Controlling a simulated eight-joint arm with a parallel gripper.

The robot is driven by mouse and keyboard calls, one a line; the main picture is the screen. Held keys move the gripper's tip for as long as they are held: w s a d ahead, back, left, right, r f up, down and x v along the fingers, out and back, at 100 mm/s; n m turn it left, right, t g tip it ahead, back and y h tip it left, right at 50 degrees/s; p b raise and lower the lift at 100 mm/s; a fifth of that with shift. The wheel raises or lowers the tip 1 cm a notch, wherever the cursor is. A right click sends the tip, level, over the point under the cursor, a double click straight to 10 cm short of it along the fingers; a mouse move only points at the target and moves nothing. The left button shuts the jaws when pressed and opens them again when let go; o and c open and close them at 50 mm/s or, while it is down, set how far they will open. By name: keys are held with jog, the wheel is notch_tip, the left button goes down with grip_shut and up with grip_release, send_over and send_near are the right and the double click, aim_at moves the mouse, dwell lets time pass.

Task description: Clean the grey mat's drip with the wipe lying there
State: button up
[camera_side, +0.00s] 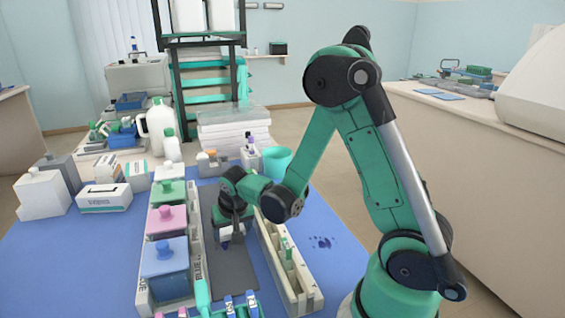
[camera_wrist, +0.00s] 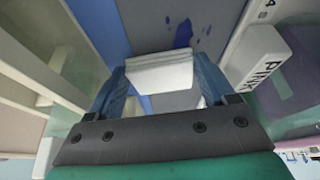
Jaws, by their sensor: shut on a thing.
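The grey mat (camera_side: 232,270) is a long strip between the row of staining jars and a slide rack. My gripper (camera_side: 229,235) points down over it. In the wrist view my gripper's blue fingers (camera_wrist: 162,82) are shut on a folded white wipe (camera_wrist: 160,70). The mat also shows there (camera_wrist: 215,18). A dark blue drip (camera_wrist: 183,34) with small spots lies on the mat just beyond the wipe. In the side view my gripper covers most of the wipe. I cannot tell whether the wipe touches the mat.
Staining jars with blue (camera_side: 166,258), pink (camera_side: 167,219) and green lids line the mat's left. The pale slide rack (camera_side: 300,285) lines its right. A separate dark splash (camera_side: 322,243) marks the blue table cover. A green cup (camera_side: 277,160) stands behind.

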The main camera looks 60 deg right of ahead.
aim_at(235, 249)
jog(key=shift+w+d+r, duration=0.1)
jog(key=shift+w+d, duration=0.2)
jog(key=shift+d, duration=0.1)
jog(key=shift+w+d, duration=0.75)
jog(key=shift+w, duration=0.05)
jog(key=shift+f, duration=0.2)
jog(key=shift+s+a, duration=2.55)
jog(key=shift+a, duration=0.15)
jog(key=r, duration=0.3)
jog(key=shift+s, duration=0.25)
jog(key=shift+r, duration=2.6)
